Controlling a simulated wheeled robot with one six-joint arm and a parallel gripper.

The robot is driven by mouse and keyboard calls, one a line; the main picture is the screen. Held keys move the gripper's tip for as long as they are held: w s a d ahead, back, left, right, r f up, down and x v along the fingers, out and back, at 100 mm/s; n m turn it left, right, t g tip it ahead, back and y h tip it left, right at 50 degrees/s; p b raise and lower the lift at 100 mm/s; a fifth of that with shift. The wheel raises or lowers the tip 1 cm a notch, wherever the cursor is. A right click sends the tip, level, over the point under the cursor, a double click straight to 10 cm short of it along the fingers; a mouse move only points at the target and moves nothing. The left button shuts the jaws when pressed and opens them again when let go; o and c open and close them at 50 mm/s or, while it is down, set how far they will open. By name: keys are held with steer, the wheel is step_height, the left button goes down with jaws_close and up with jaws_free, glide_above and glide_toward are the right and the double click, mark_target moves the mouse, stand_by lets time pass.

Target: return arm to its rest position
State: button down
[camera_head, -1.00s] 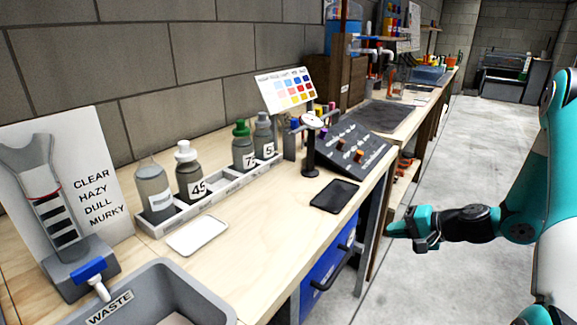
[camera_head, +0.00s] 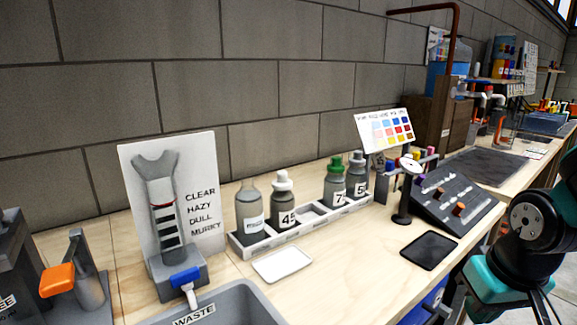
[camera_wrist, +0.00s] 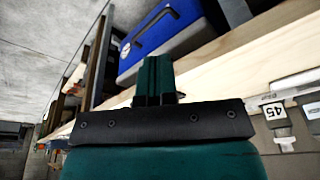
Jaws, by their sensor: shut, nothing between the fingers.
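My gripper (camera_wrist: 154,78) shows in the wrist view as teal fingers closed together, with nothing between them. It is beside the bench, with the blue drawer front (camera_wrist: 165,30) and the wooden bench edge (camera_wrist: 215,75) beyond it. In the head view my teal and black arm (camera_head: 520,240) is folded at the lower right, over the bench's front edge in the picture. My fingertips cannot be made out there.
The wooden bench (camera_head: 345,285) holds a bottle rack (camera_head: 300,232), a white tray (camera_head: 282,264), a black pad (camera_head: 428,250), a control panel (camera_head: 455,200) and a grey waste basin (camera_head: 240,300). Concrete floor (camera_wrist: 45,40) is open beside the bench.

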steer(key=s+a+r+n+g+y, duration=0.1)
steer(key=s+a+r+n+y, duration=0.15)
steer(key=s+a, duration=0.3)
steer(key=s+a+r+n+g+y, duration=0.1)
steer(key=s+a+r+n, duration=0.3)
steer(key=a, duration=0.3)
step_height(320, 180, up, 18)
steer(key=p, duration=1.6)
steer(key=shift+s+a+f+g+p, duration=0.25)
steer(key=shift+s+a+g+p, duration=0.05)
steer(key=shift+a+p, duration=0.05)
